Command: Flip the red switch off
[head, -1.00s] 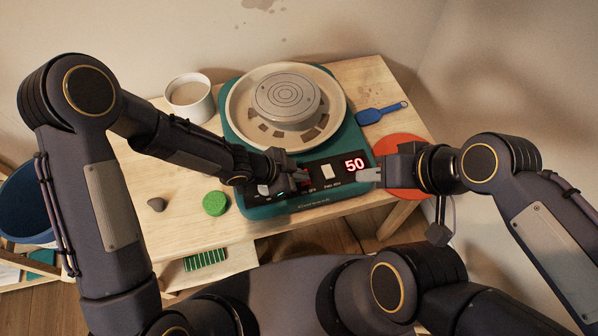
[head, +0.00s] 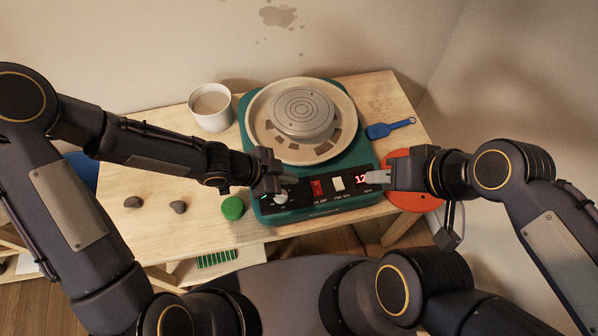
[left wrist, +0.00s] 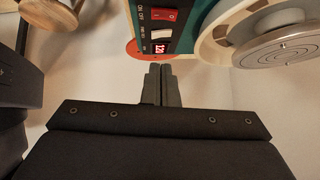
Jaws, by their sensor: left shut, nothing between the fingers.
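The red switch (head: 318,188) sits on the black front panel of the teal pottery wheel (head: 258,160), between a white knob (head: 280,198) and a white switch (head: 338,184). In the left wrist view the red switch (left wrist: 165,14) is near the top, above the white switch. My left gripper (head: 287,180) is just left of the red switch, over the panel's left part, apart from the switch as far as I can tell. Its fingers (left wrist: 161,82) are together and empty. My right gripper (head: 375,178) is at the panel's right end; its finger gap is unclear.
The red display (head: 360,180) reads 12, perhaps with a digit hidden. A cup (head: 210,107), a green sponge (head: 233,208), stones (head: 178,207), a blue tool (head: 388,128) and an orange disc (head: 412,200) are on the wooden table (head: 150,185). The table's left part is mostly clear.

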